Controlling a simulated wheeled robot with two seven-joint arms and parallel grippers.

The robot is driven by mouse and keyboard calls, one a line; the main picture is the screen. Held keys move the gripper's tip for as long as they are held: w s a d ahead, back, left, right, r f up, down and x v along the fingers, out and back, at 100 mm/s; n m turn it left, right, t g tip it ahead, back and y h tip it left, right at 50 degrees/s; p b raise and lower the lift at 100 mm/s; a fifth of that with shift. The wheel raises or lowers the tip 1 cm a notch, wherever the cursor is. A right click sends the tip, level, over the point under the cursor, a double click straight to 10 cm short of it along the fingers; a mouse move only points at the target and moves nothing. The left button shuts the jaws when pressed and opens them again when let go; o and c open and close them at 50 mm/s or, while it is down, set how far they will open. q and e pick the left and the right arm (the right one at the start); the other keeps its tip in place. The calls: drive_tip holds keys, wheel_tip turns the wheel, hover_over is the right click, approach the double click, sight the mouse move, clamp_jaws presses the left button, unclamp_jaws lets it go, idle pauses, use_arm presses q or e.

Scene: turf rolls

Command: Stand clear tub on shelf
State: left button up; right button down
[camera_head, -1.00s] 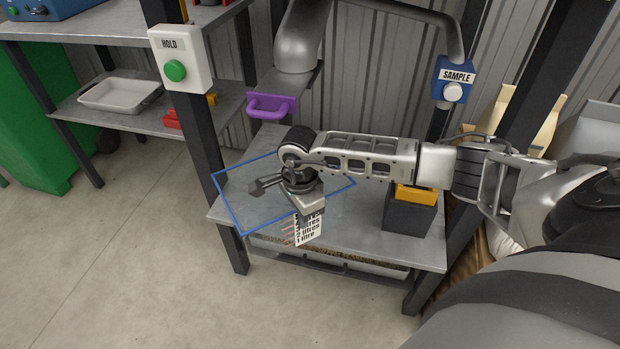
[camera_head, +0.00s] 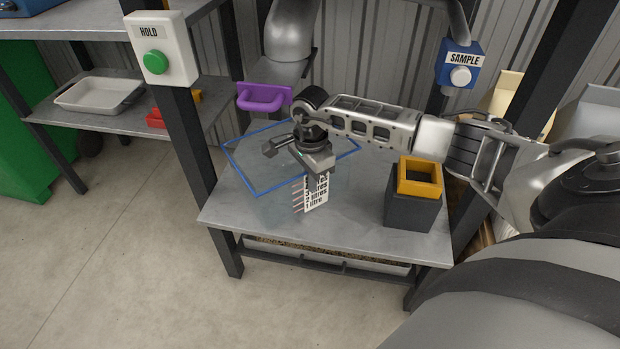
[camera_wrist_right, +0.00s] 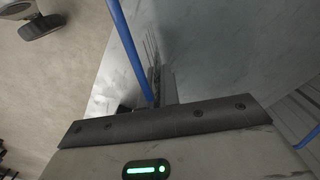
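The clear tub (camera_head: 279,190) has a blue rim and a white litre label (camera_head: 315,193). It is upright over the grey metal shelf (camera_head: 350,237), below the pipe with the purple handle. I cannot tell if its base touches the shelf. My right gripper (camera_head: 319,175) is at the tub's front rim, beside the label, and appears shut on its wall. The right wrist view shows the blue rim (camera_wrist_right: 130,50) running up to the gripper's dark fingers (camera_wrist_right: 156,84). My left gripper is not in view.
A dark block with a yellow square frame (camera_head: 419,177) stands right of the tub. The purple handle (camera_head: 265,97) is close behind the rim. A post with a green HOLD button (camera_head: 155,62) is at left, and a blue SAMPLE box (camera_head: 460,68) at right. The shelf's front strip is bare.

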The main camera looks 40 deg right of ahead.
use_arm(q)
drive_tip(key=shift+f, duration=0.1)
use_arm(e)
drive_tip(key=shift+w, duration=0.1)
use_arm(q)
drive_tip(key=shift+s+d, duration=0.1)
use_arm(e)
drive_tip(key=c, duration=1.6)
unclamp_jaws()
drive_tip(key=shift+f, duration=0.1)
drive_tip(key=shift+c, duration=0.2)
